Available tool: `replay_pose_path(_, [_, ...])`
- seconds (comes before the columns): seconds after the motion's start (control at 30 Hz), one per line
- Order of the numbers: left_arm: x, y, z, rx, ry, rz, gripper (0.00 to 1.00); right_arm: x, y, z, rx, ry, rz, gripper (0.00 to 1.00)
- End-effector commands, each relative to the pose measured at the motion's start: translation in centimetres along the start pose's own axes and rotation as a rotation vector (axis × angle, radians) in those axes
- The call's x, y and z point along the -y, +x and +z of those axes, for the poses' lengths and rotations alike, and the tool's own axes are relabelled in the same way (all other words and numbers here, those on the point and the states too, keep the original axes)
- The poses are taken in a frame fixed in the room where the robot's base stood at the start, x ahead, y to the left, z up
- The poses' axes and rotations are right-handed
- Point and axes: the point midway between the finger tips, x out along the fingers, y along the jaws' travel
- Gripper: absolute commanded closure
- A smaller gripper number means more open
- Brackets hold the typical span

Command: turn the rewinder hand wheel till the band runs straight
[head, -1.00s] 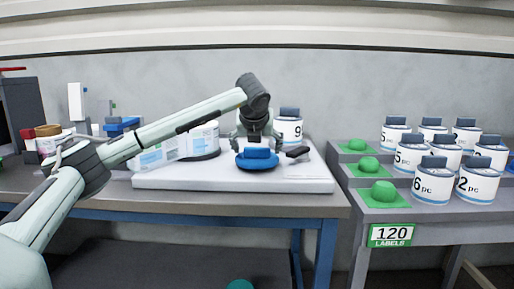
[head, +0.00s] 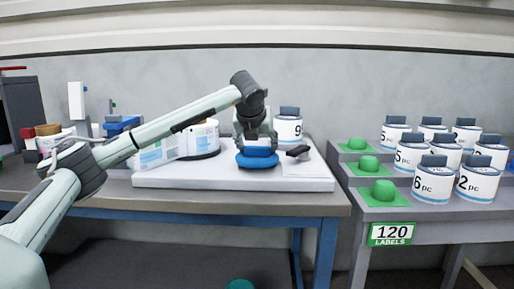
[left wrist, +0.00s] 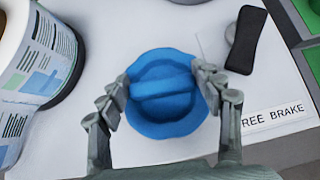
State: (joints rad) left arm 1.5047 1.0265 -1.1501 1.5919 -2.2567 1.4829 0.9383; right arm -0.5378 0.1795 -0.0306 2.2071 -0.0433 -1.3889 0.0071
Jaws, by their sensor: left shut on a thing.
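The blue hand wheel (head: 258,160) lies on the white machine plate (head: 185,179) and has a raised bar across its top. My left gripper (head: 257,142) comes down on it from above. In the left wrist view the fingers (left wrist: 165,86) are shut on the bar of the wheel (left wrist: 165,122), one at each end. The bar runs nearly level in that view. The band (head: 160,152) with printed labels stands beside the reel (head: 204,139), left of the wheel. The band shows only in part, so I cannot tell whether it runs straight. My right gripper is not in view.
A black lever (left wrist: 243,40) sits right of the wheel, near a "REE BRAKE" label (left wrist: 276,114). A can marked 9 (head: 289,130) stands behind. The right bench holds several white cans (head: 432,183) and green domes (head: 383,190).

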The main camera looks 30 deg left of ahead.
Motion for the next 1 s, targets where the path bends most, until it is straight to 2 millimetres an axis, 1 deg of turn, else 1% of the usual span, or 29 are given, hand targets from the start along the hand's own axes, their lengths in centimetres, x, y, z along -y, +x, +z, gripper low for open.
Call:
replay_pose_path(0.03, [-0.1,0.5,-0.6,-0.009,0.019,-0.017,0.64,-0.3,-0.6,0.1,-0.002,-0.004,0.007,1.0])
replay_pose_path(0.23, [-0.1,0.5,-0.6,-0.01,0.124,-0.122,0.64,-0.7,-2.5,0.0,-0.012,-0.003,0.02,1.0])
replay_pose_path(0.37, [-0.1,0.5,-0.5,-0.012,0.208,-0.207,0.64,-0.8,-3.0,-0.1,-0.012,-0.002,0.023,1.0])
replay_pose_path(0.47, [-0.1,0.4,-0.4,-0.012,0.274,-0.275,0.64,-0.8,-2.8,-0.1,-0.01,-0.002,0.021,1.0])
replay_pose_path(0.67, [-0.1,0.3,-0.3,-0.015,0.402,-0.404,0.64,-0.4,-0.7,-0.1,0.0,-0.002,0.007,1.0])
replay_pose_path(1.0, [0.0,0.2,-0.4,-0.017,0.567,-0.569,0.64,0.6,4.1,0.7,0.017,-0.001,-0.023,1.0])
